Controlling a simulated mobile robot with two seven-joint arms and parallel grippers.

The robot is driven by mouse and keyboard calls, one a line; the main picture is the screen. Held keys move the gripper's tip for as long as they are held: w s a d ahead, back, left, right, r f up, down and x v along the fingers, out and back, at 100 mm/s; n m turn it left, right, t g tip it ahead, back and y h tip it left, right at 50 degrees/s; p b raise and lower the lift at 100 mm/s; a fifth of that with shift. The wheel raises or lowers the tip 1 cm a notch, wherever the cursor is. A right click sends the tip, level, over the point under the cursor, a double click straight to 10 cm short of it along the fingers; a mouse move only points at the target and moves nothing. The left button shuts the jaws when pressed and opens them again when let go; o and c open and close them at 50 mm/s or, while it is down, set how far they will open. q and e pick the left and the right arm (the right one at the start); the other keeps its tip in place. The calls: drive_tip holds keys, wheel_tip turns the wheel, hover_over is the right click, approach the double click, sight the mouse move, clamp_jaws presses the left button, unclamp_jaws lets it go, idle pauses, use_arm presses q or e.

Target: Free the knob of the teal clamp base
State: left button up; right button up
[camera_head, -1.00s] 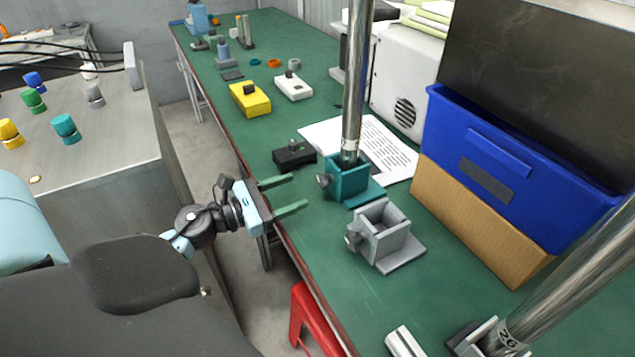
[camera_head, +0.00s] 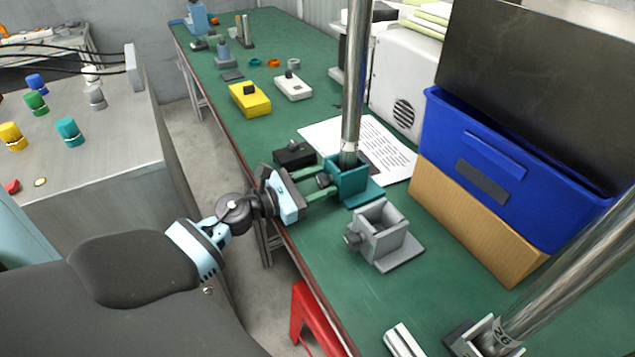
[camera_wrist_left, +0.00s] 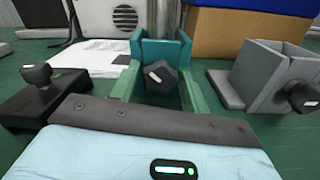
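The teal clamp base (camera_head: 349,181) stands on the green bench, with a metal pole (camera_head: 354,80) upright in its socket. Its dark knob (camera_head: 324,181) faces my left gripper; in the left wrist view the knob (camera_wrist_left: 161,77) has a pale mark on its face. My left gripper (camera_head: 325,183) is open, with its green fingers on either side of the knob. In the left wrist view the fingers (camera_wrist_left: 160,85) reach along both sides of the knob, with gaps visible. Whether they touch the base walls is unclear. My right gripper is not in view.
A grey clamp base (camera_head: 381,240) with its own knob stands close on the right. A black box with a knob (camera_head: 293,155) sits close on the left. A paper sheet (camera_head: 385,145) lies behind.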

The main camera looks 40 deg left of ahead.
use_arm(q)
drive_tip(key=c, duration=0.7)
drive_tip(key=shift+o, duration=0.2)
drive_tip(key=shift+n, duration=0.3)
drive_tip(key=n+p, duration=0.1)
drive_tip(key=n, duration=0.2)
drive_tip(key=shift+r+n+p, duration=0.1)
drive_tip(key=shift+n+p, duration=0.2)
drive_tip(key=shift+p, duration=0.05)
drive_tip(key=n+p, duration=0.1)
drive_tip(key=n, duration=0.1)
drive_tip(key=shift+n, duration=1.2)
drive_tip(key=shift+p, duration=0.3)
drive_tip(key=o, duration=1)
